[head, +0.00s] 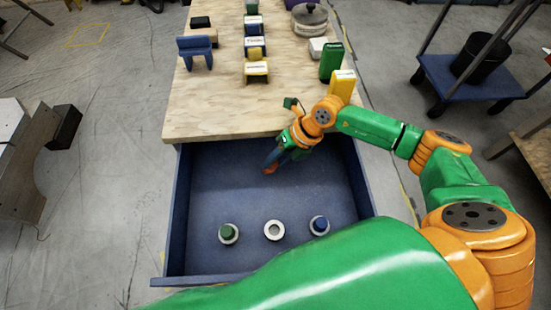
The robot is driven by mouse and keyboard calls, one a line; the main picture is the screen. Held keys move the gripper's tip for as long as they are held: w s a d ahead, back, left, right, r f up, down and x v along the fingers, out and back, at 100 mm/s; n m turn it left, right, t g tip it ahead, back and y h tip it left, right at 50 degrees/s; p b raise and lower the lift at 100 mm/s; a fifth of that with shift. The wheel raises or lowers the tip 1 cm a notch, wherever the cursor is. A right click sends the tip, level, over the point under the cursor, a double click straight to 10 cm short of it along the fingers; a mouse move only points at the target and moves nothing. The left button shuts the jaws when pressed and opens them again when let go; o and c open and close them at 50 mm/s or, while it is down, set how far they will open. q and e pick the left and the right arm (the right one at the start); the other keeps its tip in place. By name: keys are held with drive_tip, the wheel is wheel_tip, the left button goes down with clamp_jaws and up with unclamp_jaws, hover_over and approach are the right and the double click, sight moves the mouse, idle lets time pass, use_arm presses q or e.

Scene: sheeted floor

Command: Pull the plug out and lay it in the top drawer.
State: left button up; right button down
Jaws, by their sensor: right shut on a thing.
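The top drawer (200,205) is blue and open below the wooden tabletop. Three round pale sockets are in the drawer towards its front: the left one (228,234) has a green top, the middle one (273,230) shows an open ring, and the right one (319,225) has a blue top. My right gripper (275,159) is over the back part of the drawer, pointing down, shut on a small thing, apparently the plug. An orange-red tip (270,170) shows at its fingers; most of the held thing is hidden. My left gripper is out of view.
On the wooden tabletop (215,110) stand a blue chair-like block (195,50), a row of labelled blocks (256,70), a green block (331,62), a yellow block (342,86) and a lidded pot (309,18). A blue cart (470,80) is at the right. The drawer's left side is clear.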

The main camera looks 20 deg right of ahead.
drive_tip(key=shift+f, duration=0.4)
idle(0.3)
drive_tip(key=c, duration=0.5)
unclamp_jaws()
drive_tip(key=shift+r, duration=0.1)
